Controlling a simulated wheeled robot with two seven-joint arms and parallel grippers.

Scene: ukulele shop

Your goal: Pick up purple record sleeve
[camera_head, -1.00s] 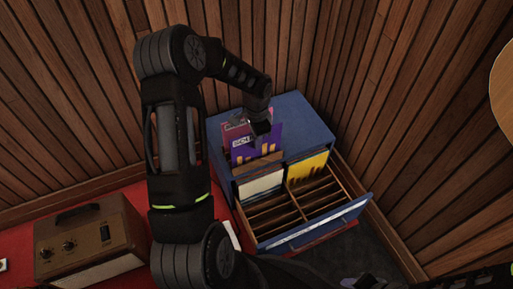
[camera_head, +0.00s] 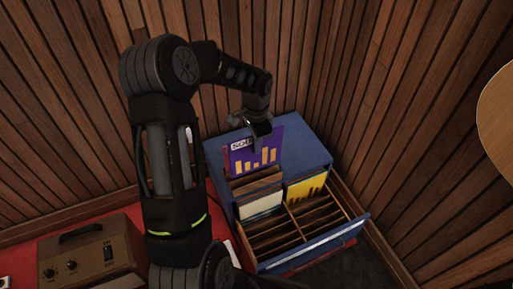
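The purple record sleeve (camera_head: 268,158), with yellow bars and a white label, stands upright at the back left of the blue record cabinet (camera_head: 309,150). My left gripper (camera_head: 257,131) reaches down from above, with its fingers at the sleeve's top edge. It appears shut on the sleeve, though the fingers are small and dark. More of the sleeve's face shows above the brown wooden dividers (camera_head: 257,184). I cannot tell whether its lower edge is clear of them. My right gripper is out of view.
The cabinet's open drawer has empty slots (camera_head: 305,228), white sleeves (camera_head: 261,205) and yellow sleeves (camera_head: 306,187). A brown amplifier-like box (camera_head: 92,255) sits on the red surface at lower left. Wood-panelled walls close in behind and to the right.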

